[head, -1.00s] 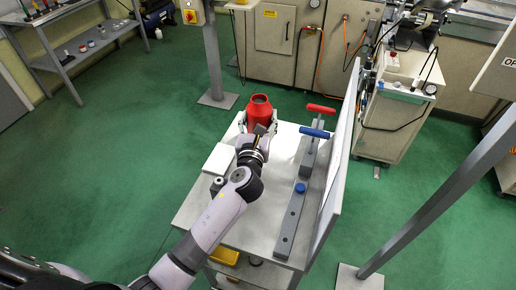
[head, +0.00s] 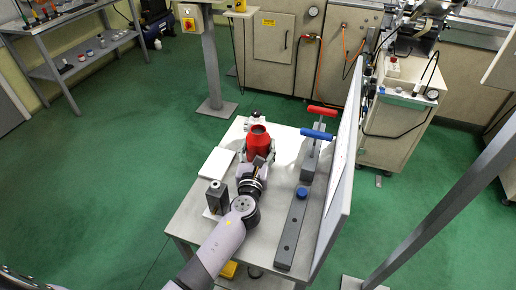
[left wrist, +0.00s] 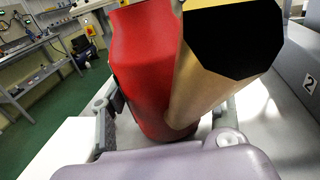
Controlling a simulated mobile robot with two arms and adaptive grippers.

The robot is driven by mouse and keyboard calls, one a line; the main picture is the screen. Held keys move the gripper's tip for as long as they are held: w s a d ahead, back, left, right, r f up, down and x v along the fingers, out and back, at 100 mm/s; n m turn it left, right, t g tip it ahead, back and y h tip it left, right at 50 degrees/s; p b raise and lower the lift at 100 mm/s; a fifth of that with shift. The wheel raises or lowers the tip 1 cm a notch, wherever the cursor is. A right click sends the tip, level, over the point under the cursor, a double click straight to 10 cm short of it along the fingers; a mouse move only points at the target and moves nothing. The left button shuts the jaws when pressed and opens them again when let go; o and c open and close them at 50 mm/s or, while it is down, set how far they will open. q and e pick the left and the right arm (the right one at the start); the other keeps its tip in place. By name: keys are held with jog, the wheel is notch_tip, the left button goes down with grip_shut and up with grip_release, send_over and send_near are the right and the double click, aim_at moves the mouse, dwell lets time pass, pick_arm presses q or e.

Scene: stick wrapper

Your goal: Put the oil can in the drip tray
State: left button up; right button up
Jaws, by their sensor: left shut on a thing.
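A red can (head: 260,147), which I take for the oil can, is upright over the white-topped table, between the fingers of my left gripper (head: 257,156). The left gripper is shut on it. In the left wrist view the red can (left wrist: 145,62) fills the middle, with a finger at each side. A tan faceted stem with a black end (left wrist: 205,70) stands in front of it. I cannot tell whether the can's base touches the table. A flat white slab (head: 217,162) lies left of the can. I cannot tell whether this is the drip tray. The right gripper is not in view.
A dark block with a white knob (head: 216,193) stands near the table's left edge. On the right are a grey bar with a blue cap (head: 294,225), red and blue T-handles (head: 319,134) and an upright white panel (head: 341,165). A small white object (head: 256,117) is behind the can.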

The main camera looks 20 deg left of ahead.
pick_arm(q)
jog(key=shift+f, duration=0.15)
jog(key=o, duration=1.4)
